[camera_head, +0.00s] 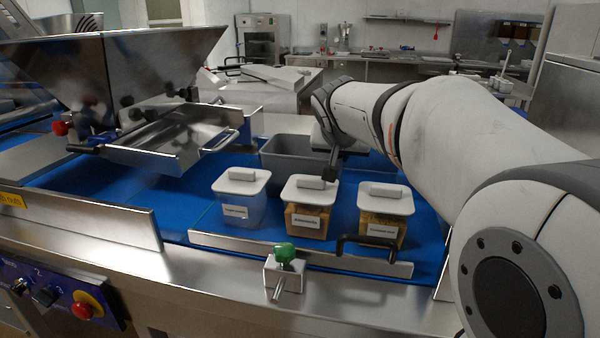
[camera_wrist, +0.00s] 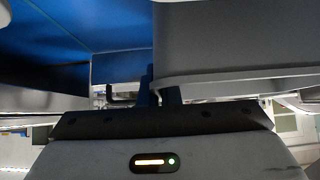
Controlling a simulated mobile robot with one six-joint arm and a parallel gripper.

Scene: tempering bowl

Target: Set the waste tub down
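The waste tub, a grey open-topped tub (camera_head: 285,152), is behind the row of lidded containers, over the blue surface. Its lower part is partly hidden, and I cannot tell whether its base touches the surface. My gripper (camera_head: 331,172) is at the tub's right part, pointing down. In the wrist view the grey tub wall (camera_wrist: 240,45) fills the upper right. My gripper's dark fingers (camera_wrist: 160,96) are close together at the tub's rim, one on either side of it. The tub looks level.
Three white-lidded containers stand in front: a clear one (camera_head: 240,207), a brown-filled one (camera_head: 308,217) and a yellow-filled one (camera_head: 384,222). A low metal rail (camera_head: 300,254) with a black handle runs before them. A steel machine (camera_head: 165,135) stands left. Blue surface is free between machine and containers.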

